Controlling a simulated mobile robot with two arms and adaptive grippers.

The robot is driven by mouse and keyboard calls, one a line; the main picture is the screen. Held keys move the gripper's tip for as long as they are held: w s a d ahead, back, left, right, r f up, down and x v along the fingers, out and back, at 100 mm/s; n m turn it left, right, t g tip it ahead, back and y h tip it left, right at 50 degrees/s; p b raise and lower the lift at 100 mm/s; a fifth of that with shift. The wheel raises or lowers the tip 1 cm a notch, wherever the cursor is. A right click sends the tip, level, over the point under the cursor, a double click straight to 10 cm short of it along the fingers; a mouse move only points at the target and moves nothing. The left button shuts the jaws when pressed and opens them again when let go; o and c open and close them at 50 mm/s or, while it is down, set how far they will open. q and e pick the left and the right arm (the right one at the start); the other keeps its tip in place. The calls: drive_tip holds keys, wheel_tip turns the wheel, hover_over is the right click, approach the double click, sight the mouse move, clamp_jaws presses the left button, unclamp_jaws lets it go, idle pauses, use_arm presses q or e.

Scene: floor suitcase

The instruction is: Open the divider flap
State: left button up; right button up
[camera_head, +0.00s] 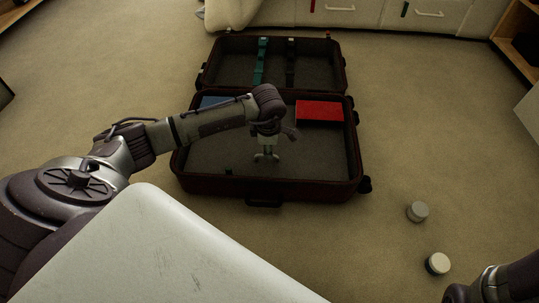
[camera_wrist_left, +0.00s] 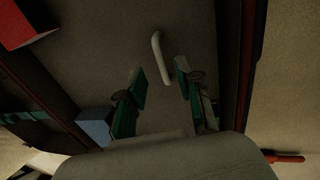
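An open dark red suitcase (camera_head: 270,191) lies on the floor, its lid half away from me. A flat grey-brown panel (camera_head: 215,155), which looks like the divider flap, lies in the near half; it fills much of the left wrist view (camera_wrist_left: 90,45). A pale bar-like handle (camera_wrist_left: 158,57) stands out on it. My left gripper (camera_head: 266,156) is above the panel. In the left wrist view its green-padded fingers (camera_wrist_left: 161,82) are apart, with the handle just beyond the gap between them. It holds nothing. My right gripper is out of view; only part of that arm shows.
A red box (camera_head: 320,111) and a blue item (camera_head: 215,102) lie at the far side of the near half. A green strap (camera_head: 261,60) and a dark strap (camera_head: 290,62) cross the lid. Two round tins (camera_head: 417,211) (camera_head: 437,263) stand on the right floor.

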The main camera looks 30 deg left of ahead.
use_arm(q)
drive_tip(key=shift+w+a+f+b, duration=0.15)
drive_tip(key=shift+f+b, duration=0.3)
drive_tip(key=shift+f, duration=0.45)
drive_tip(key=shift+w+a+f+b, duration=0.15)
drive_tip(key=shift+f+b, duration=0.25)
drive_tip(key=shift+f, duration=0.5)
drive_tip(key=shift+d, duration=0.1)
clamp_jaws()
